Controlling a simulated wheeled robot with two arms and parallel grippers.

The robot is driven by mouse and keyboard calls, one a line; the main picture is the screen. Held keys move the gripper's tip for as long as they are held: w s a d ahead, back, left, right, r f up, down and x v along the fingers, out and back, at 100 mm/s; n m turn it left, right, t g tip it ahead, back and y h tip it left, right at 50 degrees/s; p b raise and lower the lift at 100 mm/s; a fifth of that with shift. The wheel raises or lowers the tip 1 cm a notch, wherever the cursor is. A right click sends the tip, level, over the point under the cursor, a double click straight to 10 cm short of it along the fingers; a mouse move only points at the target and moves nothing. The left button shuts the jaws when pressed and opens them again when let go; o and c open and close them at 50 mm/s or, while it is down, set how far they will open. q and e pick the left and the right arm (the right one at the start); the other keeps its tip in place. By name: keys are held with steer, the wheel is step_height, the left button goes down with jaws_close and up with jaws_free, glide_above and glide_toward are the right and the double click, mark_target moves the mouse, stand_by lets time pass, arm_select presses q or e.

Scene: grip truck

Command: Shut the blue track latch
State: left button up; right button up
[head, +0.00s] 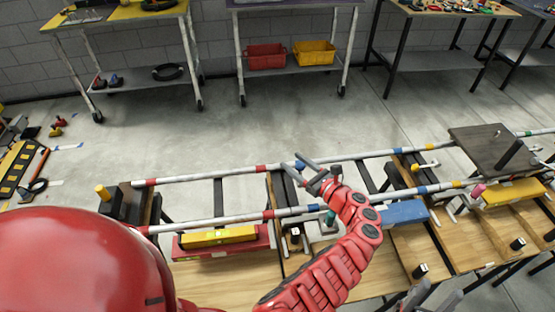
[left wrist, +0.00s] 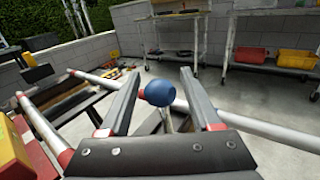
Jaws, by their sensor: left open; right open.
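The blue latch knob (left wrist: 160,93) shows in the left wrist view, on a short pale stem beside the white rail. It sits between my left gripper's two fingers, just beyond the fingertips, and I cannot tell whether they touch it. In the head view the blue knob (head: 299,165) is small and partly covered by the fingers. My left gripper (head: 312,172) is open over the far rail (head: 215,175); it also shows in the left wrist view (left wrist: 158,100). My right gripper (head: 432,298) is open and empty at the bottom edge of the head view, partly cut off.
The near rail (head: 370,202) runs parallel, with a green-knobbed latch (head: 330,217) and a pink-knobbed one (head: 478,190). A yellow level on a red box (head: 220,240), a blue box (head: 403,213) and a dark plate (head: 490,146) lie along the track.

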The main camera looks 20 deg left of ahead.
arm_select(q)
steer(key=shift+w+a, duration=0.25)
steer(key=shift+a, duration=0.3)
jaws_close()
stand_by(1.1)
